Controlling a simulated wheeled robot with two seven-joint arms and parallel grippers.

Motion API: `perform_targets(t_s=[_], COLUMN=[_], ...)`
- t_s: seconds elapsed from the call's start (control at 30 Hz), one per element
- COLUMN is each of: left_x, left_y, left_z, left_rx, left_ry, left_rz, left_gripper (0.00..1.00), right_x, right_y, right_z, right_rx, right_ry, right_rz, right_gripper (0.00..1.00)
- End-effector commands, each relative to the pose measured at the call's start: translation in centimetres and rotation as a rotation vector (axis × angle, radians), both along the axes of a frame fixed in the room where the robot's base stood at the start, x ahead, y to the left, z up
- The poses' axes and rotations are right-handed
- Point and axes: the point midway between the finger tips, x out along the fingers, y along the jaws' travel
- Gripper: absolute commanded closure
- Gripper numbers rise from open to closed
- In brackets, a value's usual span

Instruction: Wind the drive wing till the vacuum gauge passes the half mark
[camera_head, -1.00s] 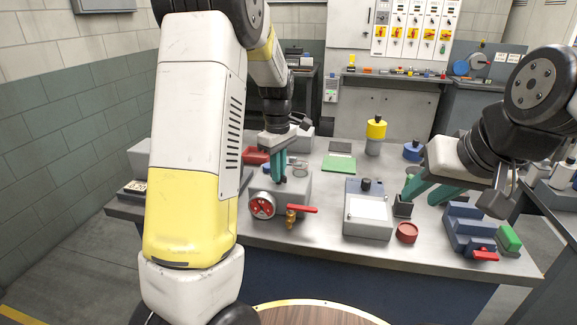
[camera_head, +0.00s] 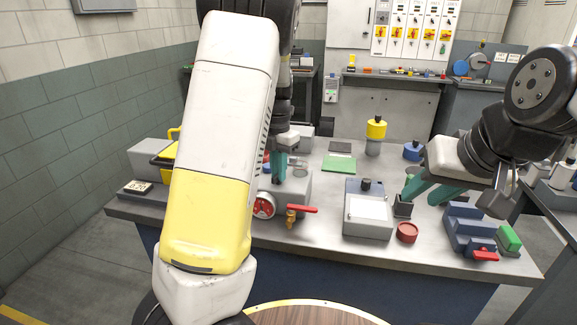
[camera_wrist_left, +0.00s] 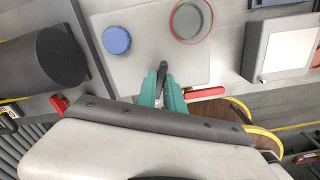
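The grey vacuum pump (camera_head: 292,205) stands on the bench, with a red-rimmed gauge (camera_head: 264,205) on its front. The gauge needle is too small to read. A brass valve with a red lever (camera_head: 302,209) sits beside the gauge. My left gripper (camera_head: 279,178) points down over the pump top. In the left wrist view its teal fingers (camera_wrist_left: 162,85) are closed on the dark drive wing (camera_wrist_left: 163,70), which is partly hidden between them. My right gripper (camera_head: 424,198) is open, its fingers apart above the bench near a small black square holder (camera_head: 403,206).
A grey box with a white panel (camera_head: 367,210) and a red round cap (camera_head: 407,232) stand right of the pump. A blue-grey block (camera_head: 468,230) is further right. A yellow-topped canister (camera_head: 375,135) stands behind. A yellow-handled case (camera_head: 165,158) is at left.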

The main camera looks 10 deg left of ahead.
Motion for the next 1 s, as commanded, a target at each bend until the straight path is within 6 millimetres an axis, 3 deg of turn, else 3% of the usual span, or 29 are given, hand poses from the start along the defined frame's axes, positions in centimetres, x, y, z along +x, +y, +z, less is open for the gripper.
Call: perform_targets(t_s=[0.03,0.1,0.53,1.0], left_x=[0.0,0.0,0.0,0.0], left_y=[0.0,0.0,0.0,0.0], left_z=[0.0,0.0,0.2,1.9], left_rx=[0.000,0.000,0.000,0.000], left_ry=[-0.001,-0.001,0.001,0.000], left_rz=[-0.001,-0.002,-0.004,-0.004], left_gripper=[0.76,0.66,0.66,0.66], right_x=[0.0,0.0,0.0,0.0], right_y=[0.0,0.0,0.0,0.0], right_z=[0.0,0.0,0.0,0.0], right_rx=[0.000,0.000,0.000,0.000], right_ry=[0.000,0.000,0.000,0.000], right_rz=[0.000,0.000,0.000,0.000], right_gripper=[0.66,0.66,0.66,0.66])
